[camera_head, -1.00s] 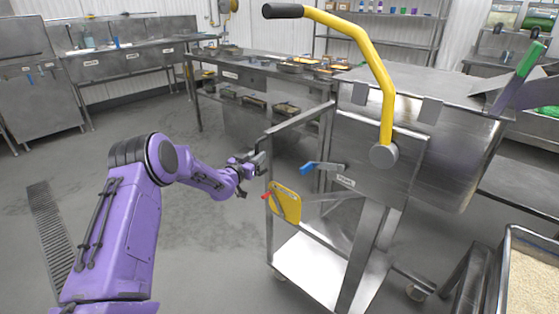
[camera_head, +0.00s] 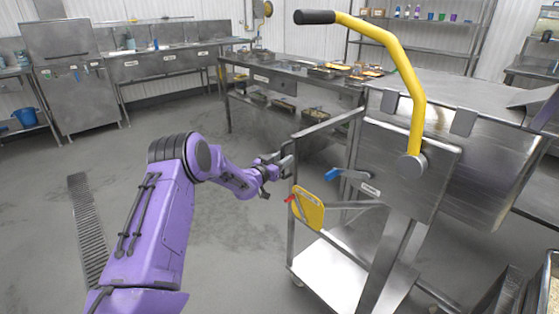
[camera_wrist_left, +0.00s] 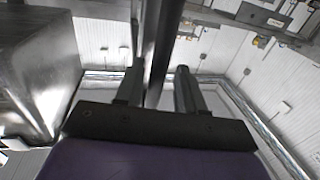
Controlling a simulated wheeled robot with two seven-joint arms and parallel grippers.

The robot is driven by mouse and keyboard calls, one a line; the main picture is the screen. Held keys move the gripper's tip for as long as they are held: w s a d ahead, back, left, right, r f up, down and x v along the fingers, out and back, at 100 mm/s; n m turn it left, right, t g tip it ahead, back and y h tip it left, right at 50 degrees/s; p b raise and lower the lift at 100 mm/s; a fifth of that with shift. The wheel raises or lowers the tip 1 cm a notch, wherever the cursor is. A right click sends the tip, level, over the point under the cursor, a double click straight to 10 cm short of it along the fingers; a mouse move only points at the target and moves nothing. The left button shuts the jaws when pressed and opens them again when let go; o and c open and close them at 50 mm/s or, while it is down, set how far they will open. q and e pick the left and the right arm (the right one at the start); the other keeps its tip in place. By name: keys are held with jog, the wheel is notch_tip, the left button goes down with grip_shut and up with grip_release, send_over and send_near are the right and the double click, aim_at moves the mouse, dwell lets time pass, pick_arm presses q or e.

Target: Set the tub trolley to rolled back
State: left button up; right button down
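The tub trolley (camera_head: 335,276) is a steel frame on casters, with a steel tub (camera_head: 487,172) at its upper right. A yellow crank arm (camera_head: 405,70) with a black grip rises from its side plate. A blue-handled lever (camera_head: 345,175) and a yellow plate with a red tip (camera_head: 308,208) are on its near side. My left gripper (camera_head: 283,163) is at the upright at the left end of the trolley's push rail. My right gripper is out of view.
A steel table with trays (camera_head: 300,76) stands behind the trolley, and sinks (camera_head: 165,62) line the back wall. A floor drain grate (camera_head: 88,235) lies at the left. A bin edge (camera_head: 550,285) shows at lower right. The floor left of the trolley is open.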

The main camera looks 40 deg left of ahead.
pick_arm(q)
jog(key=s, duration=1)
jog(key=shift+s+d, duration=0.25)
jog(key=shift+d, duration=0.2)
jog(key=s+d+f+n+g+y+p, duration=0.1)
jog(key=s+d+f+n+g, duration=0.35)
jog(key=d+f, duration=0.3)
jog(key=s+d+f+n+g+y+p, duration=0.1)
jog(key=s+d+f+n+g+y, duration=0.2)
jog(key=s+d+f, duration=0.5)
jog(key=s+d+f+m+g+h+p, duration=0.1)
jog(key=s+d+f+g, duration=0.2)
jog(key=s, duration=0.8)
jog(key=s+d+f+g+h, duration=0.1)
jog(key=s+d+f+g, duration=0.3)
jog(key=s, duration=0.7)
notch_tip(320, 180, down, 3)
jog(key=d, duration=0.2)
jog(key=shift+s+d+f+m+p, duration=0.15)
jog(key=shift+s+d+m+p, duration=0.2)
